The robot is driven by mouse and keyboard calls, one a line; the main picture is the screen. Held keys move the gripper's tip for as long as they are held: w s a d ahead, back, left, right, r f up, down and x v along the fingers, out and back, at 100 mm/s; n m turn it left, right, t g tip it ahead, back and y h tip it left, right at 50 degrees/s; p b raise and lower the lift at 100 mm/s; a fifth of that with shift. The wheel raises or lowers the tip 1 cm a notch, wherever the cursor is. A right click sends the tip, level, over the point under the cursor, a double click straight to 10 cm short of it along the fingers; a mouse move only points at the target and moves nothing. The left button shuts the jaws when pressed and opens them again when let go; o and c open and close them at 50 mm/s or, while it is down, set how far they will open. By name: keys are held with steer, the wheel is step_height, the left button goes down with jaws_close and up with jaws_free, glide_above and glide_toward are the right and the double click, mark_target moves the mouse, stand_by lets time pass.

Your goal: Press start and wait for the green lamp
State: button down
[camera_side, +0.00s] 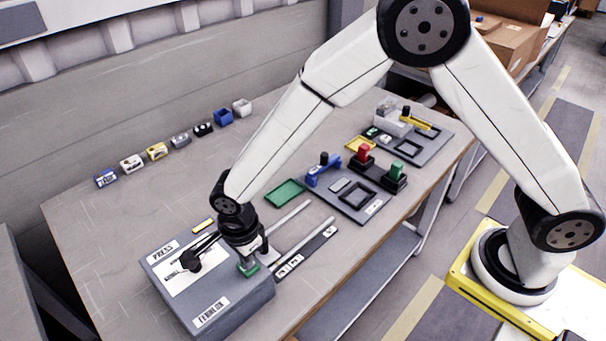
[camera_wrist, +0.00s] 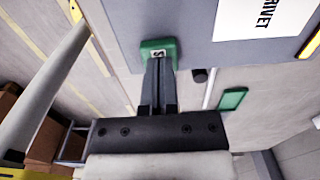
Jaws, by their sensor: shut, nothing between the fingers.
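A grey press box (camera_side: 225,293) stands at the near left of the bench, with white labels on it; one reads PRESS. A green button (camera_side: 249,270) sits at its right corner, and in the wrist view the green button (camera_wrist: 160,50) shows an S-like mark. My gripper (camera_side: 247,262) points down at the button, its fingers shut and empty. In the wrist view my gripper (camera_wrist: 158,62) has its tips over the button; touching or just above it, I cannot tell. A small orange-yellow strip (camera_side: 203,226) shows at the box's back edge. I see no lit green lamp.
Rails and a dark labelled strip (camera_side: 306,249) lie right of the box. A green tray (camera_side: 284,193) and a grey fixture plate (camera_side: 347,200) with coloured tools stand farther back. Several small bins line the back left. The left middle of the bench is clear.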

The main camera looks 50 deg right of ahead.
steer(key=shift+r, duration=3.5)
step_height(320, 180, up, 6)
steer(key=s+d+f+n+t, duration=0.1)
steer(key=s+d+n, duration=0.3)
steer(key=d+n, duration=0.5)
steer(key=s+d+f+n+t, duration=0.1)
steer(key=s+d+f+n, duration=0.1)
steer(key=s+d+n, duration=0.3)
steer(key=shift+s+d+n+t, duration=0.25)
steer(key=shift+d+n, duration=1.75)
steer(key=shift+d, duration=3.5)
